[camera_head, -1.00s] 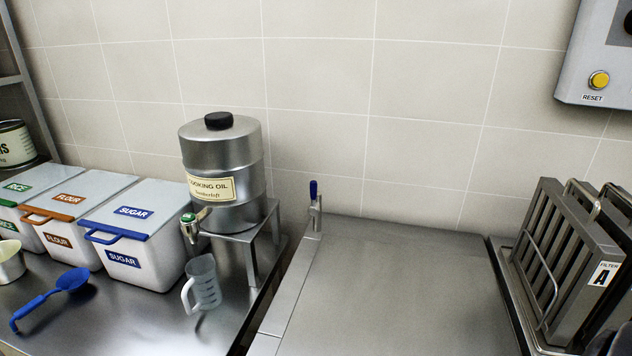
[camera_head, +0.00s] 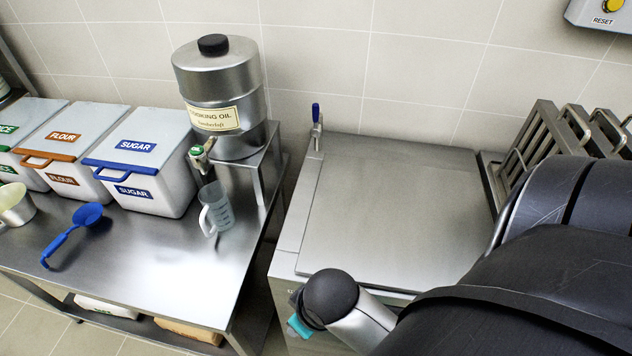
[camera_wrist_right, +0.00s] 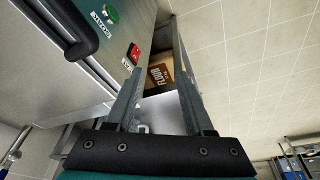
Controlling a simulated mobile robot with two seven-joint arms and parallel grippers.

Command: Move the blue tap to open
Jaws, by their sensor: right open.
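The blue tap (camera_head: 316,113) is a small metal tap with an upright blue lever. It stands at the back left corner of the flat steel-topped unit (camera_head: 400,200), near the wall. My right arm comes in from the right in the head view, and its wrist end is at the unit's front edge, well in front of the tap. The right gripper (camera_wrist_right: 158,75) is open in the right wrist view, with nothing between its fingers. Its fingers are hidden in the head view. The tap does not show in the wrist view. My left gripper is out of view.
The oil drum (camera_head: 222,95) on its stand and a measuring jug (camera_head: 216,210) are left of the unit. Sugar and flour bins and a blue ladle (camera_head: 70,232) share that bench. Filter racks (camera_head: 540,140) stand right. The wrist view shows a dark handle (camera_wrist_right: 72,25) and a red switch (camera_wrist_right: 134,54).

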